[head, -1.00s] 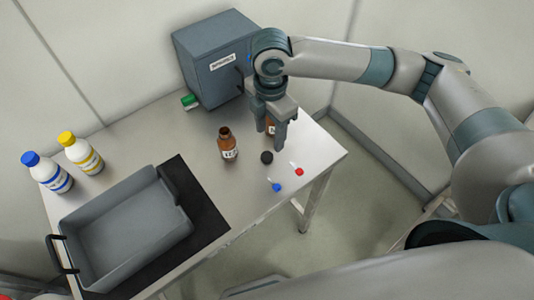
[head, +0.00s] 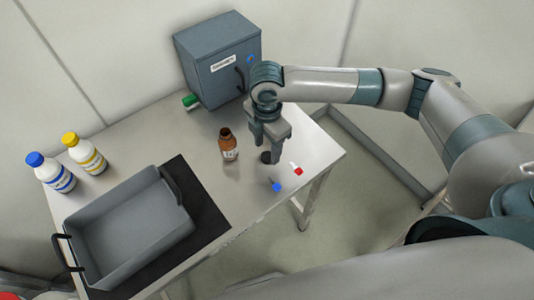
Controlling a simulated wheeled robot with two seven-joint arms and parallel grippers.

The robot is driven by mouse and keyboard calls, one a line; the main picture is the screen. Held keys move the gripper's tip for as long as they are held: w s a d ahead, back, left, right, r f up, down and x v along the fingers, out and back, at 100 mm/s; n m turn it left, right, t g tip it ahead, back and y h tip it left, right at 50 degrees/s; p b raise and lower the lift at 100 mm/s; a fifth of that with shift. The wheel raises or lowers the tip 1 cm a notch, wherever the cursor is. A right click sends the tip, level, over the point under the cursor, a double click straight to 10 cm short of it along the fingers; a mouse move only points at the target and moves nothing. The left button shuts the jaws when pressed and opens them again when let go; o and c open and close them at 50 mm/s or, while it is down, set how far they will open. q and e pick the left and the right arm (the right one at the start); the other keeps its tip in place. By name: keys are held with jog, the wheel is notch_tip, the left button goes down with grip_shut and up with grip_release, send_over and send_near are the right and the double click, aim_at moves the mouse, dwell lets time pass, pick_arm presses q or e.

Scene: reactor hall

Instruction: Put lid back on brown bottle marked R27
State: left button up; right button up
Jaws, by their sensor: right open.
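A brown bottle (head: 228,146) with a white label stands upright and without a lid on the metal table. Its label is too small to read surely. A black lid (head: 266,157) lies on the table just right of the bottle. My right gripper (head: 270,156) points down over the black lid with its fingers low beside it. It is open, and a finger partly covers the lid. A second brown bottle seen earlier beside the gripper is now hidden behind it. My left gripper is not in view.
A grey cabinet (head: 220,62) stands at the back, with a green object (head: 190,102) beside it. A blue-capped item (head: 277,186) and a red-capped item (head: 297,170) lie near the front edge. A grey tray (head: 130,215) on a black mat and two white bottles (head: 84,153) stand left.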

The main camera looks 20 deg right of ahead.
aim_at(267, 157)
jog(key=shift+f, duration=1.3)
jog(key=shift+c, duration=0.6)
jog(key=c, duration=1)
